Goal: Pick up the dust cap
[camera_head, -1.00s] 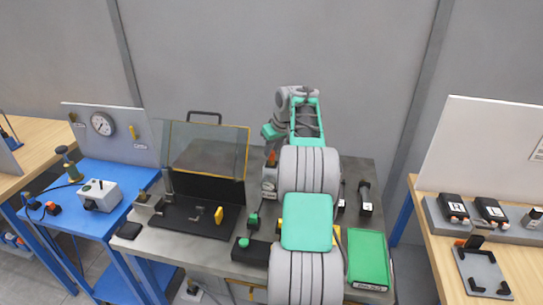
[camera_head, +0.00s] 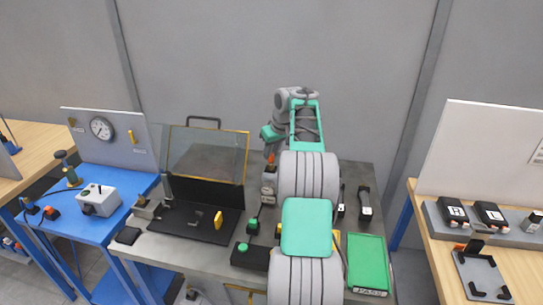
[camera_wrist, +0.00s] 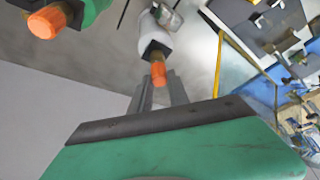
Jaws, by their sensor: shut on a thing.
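The dust cap (camera_wrist: 158,73) is a small orange cylinder in the wrist view. It sits at the end of a white plug-like body (camera_wrist: 152,36) with a dark collar; I cannot tell whether the two are joined. My gripper (camera_wrist: 159,82) has its two grey fingers on either side of the orange cap, shut on it. A second orange cap (camera_wrist: 46,22) shows at the wrist view's upper left, on a green part. In the head view, my arm hides the fingers; an orange bit (camera_head: 271,158) shows beside the arm above a grey fitting (camera_head: 268,183).
The grey bench (camera_head: 180,250) holds a black fixture with a raised clear, yellow-edged cover (camera_head: 205,150), and a green tray (camera_head: 368,262) at right. A blue table (camera_head: 75,235) stands left and a wooden table (camera_head: 435,240) right. A wall is behind.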

